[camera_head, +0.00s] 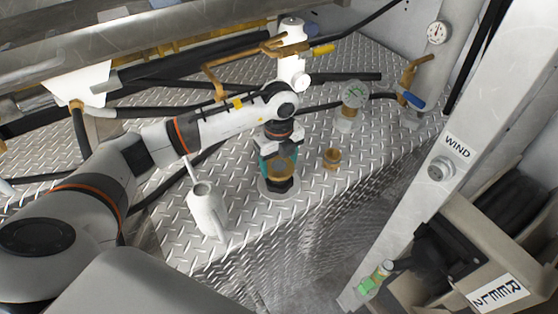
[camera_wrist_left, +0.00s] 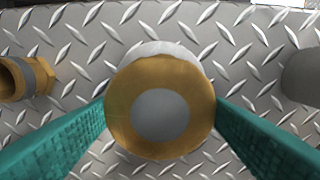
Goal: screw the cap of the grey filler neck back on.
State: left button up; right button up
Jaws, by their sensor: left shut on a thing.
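My left gripper (camera_head: 281,160) has its teal fingers on both sides of a round brass cap with a grey centre disc (camera_head: 283,168). In the left wrist view the cap (camera_wrist_left: 160,108) fills the middle, between the two teal fingers (camera_wrist_left: 160,125). In the head view a dark part shows just under the cap, above a pale round flange (camera_head: 280,191) on the deck. The neck itself is mostly hidden by the cap, and I cannot tell whether the cap touches it. My right gripper is not in view.
A small brass fitting (camera_head: 333,158) stands right of the gripper; it shows at the left in the wrist view (camera_wrist_left: 28,78). A whitish can (camera_head: 207,210) stands to the left. The diamond-plate deck (camera_head: 310,185) is clear in front.

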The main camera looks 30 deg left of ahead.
pick_arm(q)
jog(key=shift+f+b, duration=0.45)
jog(key=shift+f, duration=0.1)
dwell(0.6)
dwell(0.4)
jog(key=shift+f+m+b, duration=0.15)
jog(key=shift+m+b, duration=0.5)
jog(key=shift+m, duration=0.55)
jog(key=shift+m+b, duration=0.4)
jog(key=shift+m, duration=0.8)
jog(key=m+b, duration=0.1)
jog(key=m, duration=0.2)
jog(key=shift+b, duration=0.3)
jog(key=shift+m+b, duration=0.3)
jog(key=shift+m, duration=1)
